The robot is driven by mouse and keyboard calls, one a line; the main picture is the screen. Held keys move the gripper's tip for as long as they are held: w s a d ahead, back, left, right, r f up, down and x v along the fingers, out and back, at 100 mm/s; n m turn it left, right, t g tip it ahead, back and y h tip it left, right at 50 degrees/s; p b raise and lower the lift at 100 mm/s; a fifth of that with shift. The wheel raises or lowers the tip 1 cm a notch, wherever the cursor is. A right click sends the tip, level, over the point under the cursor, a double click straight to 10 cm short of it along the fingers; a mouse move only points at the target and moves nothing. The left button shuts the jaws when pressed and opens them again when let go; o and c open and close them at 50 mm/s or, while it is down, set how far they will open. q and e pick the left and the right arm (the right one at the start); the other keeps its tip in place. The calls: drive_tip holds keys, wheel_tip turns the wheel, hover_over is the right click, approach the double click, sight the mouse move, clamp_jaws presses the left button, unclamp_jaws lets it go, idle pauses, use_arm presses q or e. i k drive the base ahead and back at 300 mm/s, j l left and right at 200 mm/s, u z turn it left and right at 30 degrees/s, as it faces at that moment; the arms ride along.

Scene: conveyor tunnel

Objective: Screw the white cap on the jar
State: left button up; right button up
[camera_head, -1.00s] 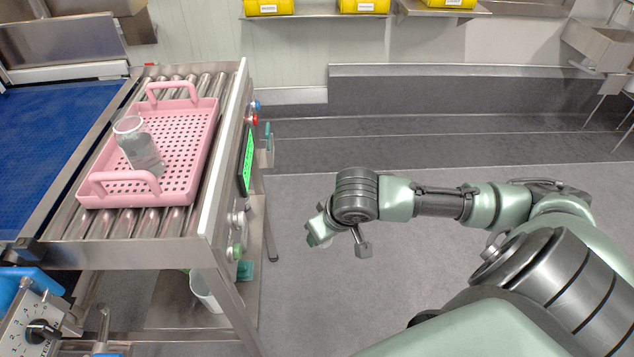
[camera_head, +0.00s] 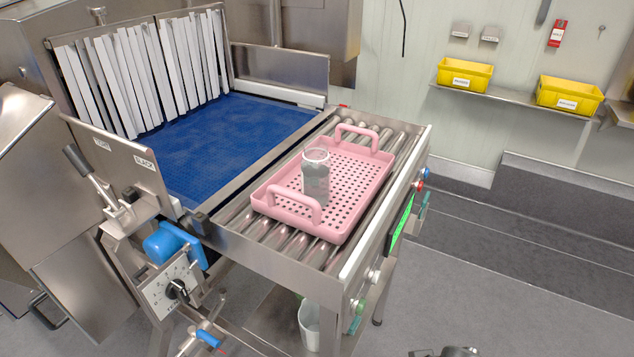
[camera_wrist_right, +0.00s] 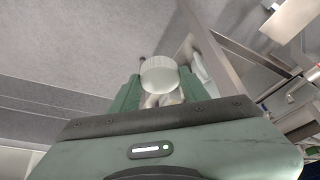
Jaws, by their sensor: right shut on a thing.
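The glass jar (camera_head: 316,178) stands upright in the pink perforated tray (camera_head: 272,211) on the roller table in the head view. Its mouth faces up and no cap sits on it. In the right wrist view my right gripper (camera_wrist_right: 160,92) is shut on the white cap (camera_wrist_right: 159,73), which shows between the green fingers. The gripper and cap are away from the jar. In the head view only a small dark part of my right arm shows at the bottom edge. My left gripper is not in view.
The metal rollers (camera_head: 257,229) lead from a blue belt (camera_head: 215,145) under a curtain of white strips (camera_head: 143,72). The tray's raised handles (camera_head: 297,203) stand near the jar. Yellow bins (camera_head: 465,75) sit on a wall shelf. The floor right of the table is clear.

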sight(316, 162)
drive_tip(key=i+l, duration=0.15)
drive_tip(key=l, duration=0.3)
drive_tip(key=i+l, duration=0.15)
drive_tip(key=l, duration=0.35)
drive_tip(key=i+l, duration=0.15)
drive_tip(key=l, duration=0.3)
drive_tip(key=i+l, duration=0.15)
drive_tip(key=l, duration=0.3)
drive_tip(key=i+l, duration=0.15)
drive_tip(key=l, duration=0.3)
drive_tip(key=i+l, duration=0.15)
drive_tip(key=l, duration=0.35)
drive_tip(key=i+l, duration=0.15)
drive_tip(key=l, duration=0.3)
drive_tip(key=i+l, duration=0.15)
drive_tip(key=l, duration=0.3)
drive_tip(key=u, duration=2.45)
